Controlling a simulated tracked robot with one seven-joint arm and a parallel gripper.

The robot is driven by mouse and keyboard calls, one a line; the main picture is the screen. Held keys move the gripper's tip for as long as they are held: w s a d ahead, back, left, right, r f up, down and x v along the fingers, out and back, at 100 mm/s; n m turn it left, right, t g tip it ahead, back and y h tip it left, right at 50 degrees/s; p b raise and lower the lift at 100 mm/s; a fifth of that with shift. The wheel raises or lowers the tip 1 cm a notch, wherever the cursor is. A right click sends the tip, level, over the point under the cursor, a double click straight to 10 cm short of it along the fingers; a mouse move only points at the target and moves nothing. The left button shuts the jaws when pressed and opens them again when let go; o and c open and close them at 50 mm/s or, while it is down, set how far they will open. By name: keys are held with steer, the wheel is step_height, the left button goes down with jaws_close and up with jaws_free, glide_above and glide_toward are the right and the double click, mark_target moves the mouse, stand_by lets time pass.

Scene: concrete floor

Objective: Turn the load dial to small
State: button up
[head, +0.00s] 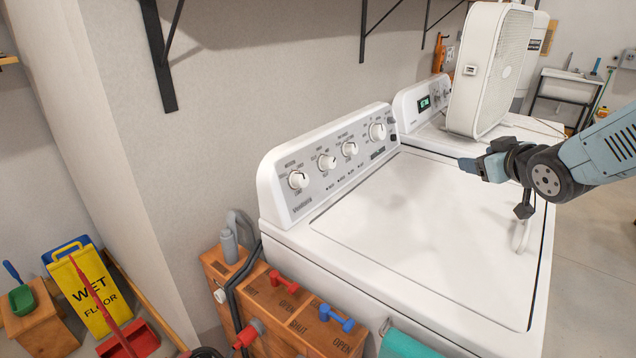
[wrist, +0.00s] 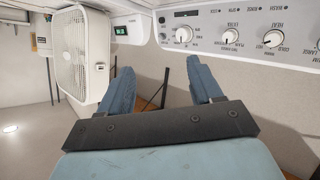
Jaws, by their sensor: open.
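The washer's control panel (head: 335,155) carries a row of white round dials. The leftmost one in the head view, the load dial (head: 298,180), appears to have "medium" printed above it; its pointer setting is too small to read. In the wrist view, which is upside down, the load dial (wrist: 318,44) is cut off at the right edge, near the word "large". My gripper (head: 466,165) is over the right part of the washer lid, well right of the load dial. Its two blue fingers (wrist: 161,78) are apart with nothing between them.
A white box fan (head: 490,70) stands on the second machine, close behind my arm. Three other dials (head: 327,161) sit between the load dial and my gripper's side. The white lid (head: 420,215) is clear.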

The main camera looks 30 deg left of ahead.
steer(key=s+a+f+n+g+y, duration=0.1)
steer(key=a+f+n+y, duration=0.15)
steer(key=a, duration=0.45)
steer(key=s+a+f+n+g+y, duration=0.1)
steer(key=a+f+n+g+y, duration=0.15)
steer(key=a, duration=0.35)
steer(key=n+g+y, duration=0.4)
steer(key=g+y, duration=0.2)
glide_toward(306, 182)
steer(key=a, duration=0.6)
steer(key=w+a, duration=0.1)
steer(key=a, duration=0.2)
steer(key=shift+a+r, duration=0.2)
steer(key=shift+a, duration=0.1)
steer(key=shift+n, duration=0.3)
steer(key=c, duration=1.1)
